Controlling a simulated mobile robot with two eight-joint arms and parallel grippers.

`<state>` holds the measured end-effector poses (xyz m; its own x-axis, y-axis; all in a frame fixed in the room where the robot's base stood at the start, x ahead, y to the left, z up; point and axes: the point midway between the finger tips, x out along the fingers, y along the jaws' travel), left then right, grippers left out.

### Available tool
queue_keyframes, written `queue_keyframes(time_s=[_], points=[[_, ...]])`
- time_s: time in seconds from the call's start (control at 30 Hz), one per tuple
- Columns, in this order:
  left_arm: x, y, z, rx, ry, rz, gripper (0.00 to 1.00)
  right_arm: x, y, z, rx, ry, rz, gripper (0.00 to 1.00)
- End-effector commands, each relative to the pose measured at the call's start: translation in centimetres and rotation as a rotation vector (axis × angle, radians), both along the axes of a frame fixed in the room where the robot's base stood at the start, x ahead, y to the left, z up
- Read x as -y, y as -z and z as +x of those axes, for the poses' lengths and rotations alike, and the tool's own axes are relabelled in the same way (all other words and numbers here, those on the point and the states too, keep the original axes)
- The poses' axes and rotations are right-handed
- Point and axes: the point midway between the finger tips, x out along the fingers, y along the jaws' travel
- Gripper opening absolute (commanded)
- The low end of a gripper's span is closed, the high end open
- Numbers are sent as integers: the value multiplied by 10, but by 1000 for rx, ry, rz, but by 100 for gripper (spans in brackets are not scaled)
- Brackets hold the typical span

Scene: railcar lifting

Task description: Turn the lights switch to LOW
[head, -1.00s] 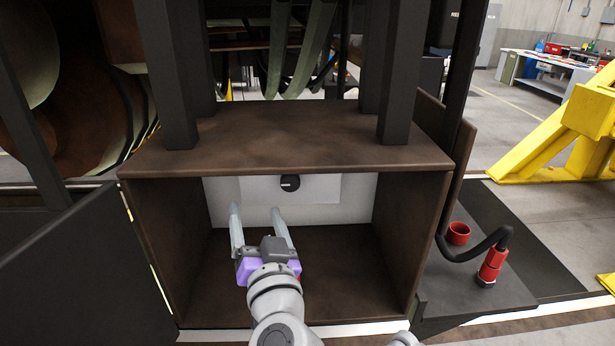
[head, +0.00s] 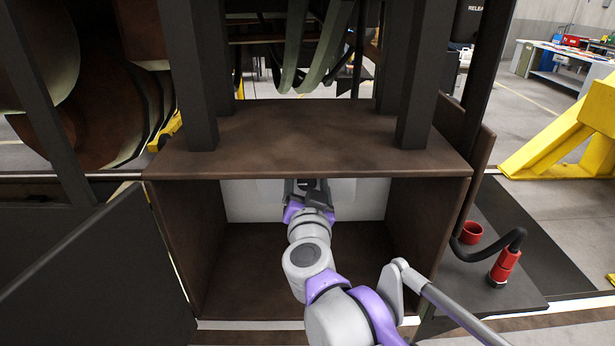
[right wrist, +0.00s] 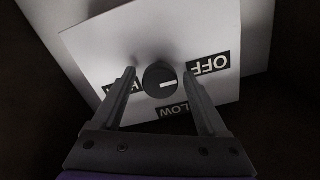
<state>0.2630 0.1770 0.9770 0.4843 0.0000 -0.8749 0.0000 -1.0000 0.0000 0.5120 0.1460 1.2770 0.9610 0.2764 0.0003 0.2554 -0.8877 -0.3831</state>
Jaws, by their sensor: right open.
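The lights switch is a round black knob (right wrist: 158,78) with a white line on a pale panel (right wrist: 95,50), seen in the right wrist view. The labels OFF (right wrist: 208,65) and LOW (right wrist: 173,110) are readable; a third label is mostly hidden behind the left finger. The line lies nearly across the picture, and seems nearest the OFF side. My right gripper (right wrist: 160,72) is open, with its fingertips on either side of the knob; contact cannot be told. In the head view my right gripper (head: 307,187) reaches into the box and hides the knob. My left gripper is not in view.
The brown box (head: 300,158) has side walls, a roof and a floor around my right arm. A dark open door (head: 90,270) stands at the left. A red connector (head: 503,266) with a black cable and a red cap (head: 471,232) are at the right.

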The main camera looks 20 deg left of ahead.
Motion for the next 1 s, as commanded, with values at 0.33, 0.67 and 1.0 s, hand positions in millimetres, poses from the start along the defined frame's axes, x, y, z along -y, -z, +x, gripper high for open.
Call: queue_keyframes(time_s=[0.33, 0.67, 1.0], points=[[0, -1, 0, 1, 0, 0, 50, -1, 1, 4, -1, 0, 0, 74], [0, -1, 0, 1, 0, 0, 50, -1, 1, 4, 0, 0, 0, 15], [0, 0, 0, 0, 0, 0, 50, -1, 1, 4, -3, 0, 12, 0]])
